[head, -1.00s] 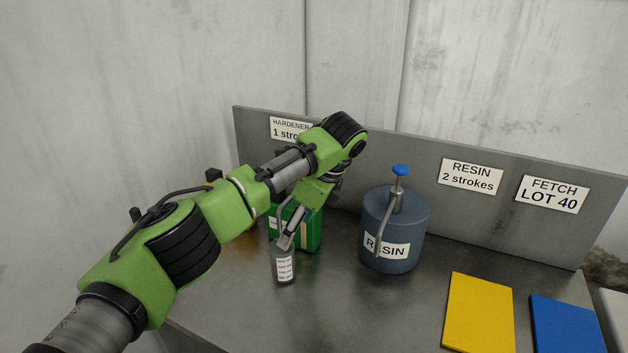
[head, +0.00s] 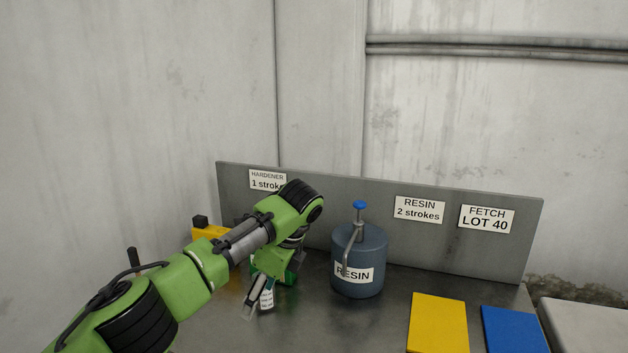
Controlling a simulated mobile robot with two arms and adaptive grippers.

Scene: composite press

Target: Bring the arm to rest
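My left arm comes in from the lower left and bends down over the table. Its gripper (head: 255,297) points down beside a small clear container with a white printed label (head: 267,299). A pale finger overlaps the container's left side; whether it touches the container I cannot tell. The other finger and the opening are hidden, so I cannot tell open from shut. A green container (head: 290,275) stands behind the wrist, mostly covered by it. My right gripper is not in view.
A blue-grey RESIN can (head: 359,283) with a blue-topped pump stands right of the wrist. Yellow (head: 438,323) and blue (head: 513,330) flat panels lie at the front right. A grey board (head: 458,250) with signs closes the table's back. A yellow item (head: 208,232) is at the left.

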